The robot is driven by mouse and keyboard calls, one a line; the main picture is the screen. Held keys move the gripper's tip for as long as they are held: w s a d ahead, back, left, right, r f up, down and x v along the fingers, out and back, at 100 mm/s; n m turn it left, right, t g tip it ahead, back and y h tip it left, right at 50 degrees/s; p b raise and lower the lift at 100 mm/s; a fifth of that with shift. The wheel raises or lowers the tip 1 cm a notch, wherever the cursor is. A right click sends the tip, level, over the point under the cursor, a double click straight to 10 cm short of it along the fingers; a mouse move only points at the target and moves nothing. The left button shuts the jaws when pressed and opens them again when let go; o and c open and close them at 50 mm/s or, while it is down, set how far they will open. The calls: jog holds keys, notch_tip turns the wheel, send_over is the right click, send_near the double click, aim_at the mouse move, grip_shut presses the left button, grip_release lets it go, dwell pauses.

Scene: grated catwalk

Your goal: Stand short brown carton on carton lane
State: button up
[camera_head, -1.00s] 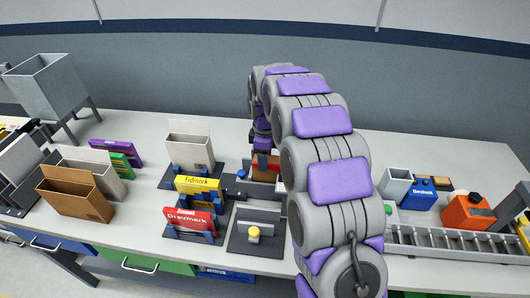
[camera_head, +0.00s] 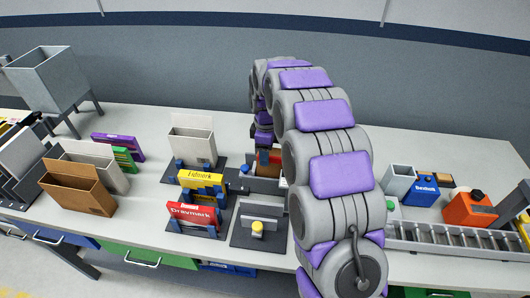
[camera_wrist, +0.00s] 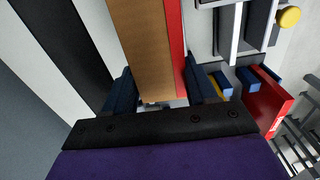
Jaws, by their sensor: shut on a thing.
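My gripper (camera_wrist: 160,92) has its blue fingers shut on a brown carton (camera_wrist: 142,45) with a red side, seen between them in the wrist view. In the head view my arm covers most of the gripper, and only a small brown and red patch of the held carton (camera_head: 264,158) shows left of the arm. It appears close to a grey fixture on the bench. Whether the carton's base touches anything is hidden. An open brown carton (camera_head: 78,190) stands on the left of the bench. I cannot tell which surface is the carton lane.
Dark stands hold a yellow carton (camera_head: 201,178) and a red carton (camera_head: 193,213). An open grey carton (camera_head: 192,146) stands behind them. A roller track (camera_head: 440,236), a blue container (camera_head: 420,192) and an orange container (camera_head: 468,209) are on the right. A metal hopper (camera_head: 47,78) is at the back left.

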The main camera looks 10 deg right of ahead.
notch_tip(320, 180, up, 12)
jog(key=p, duration=0.6)
jog(key=shift+r, duration=0.15)
dwell(1.1)
jog(key=shift+s, duration=0.1)
dwell(0.4)
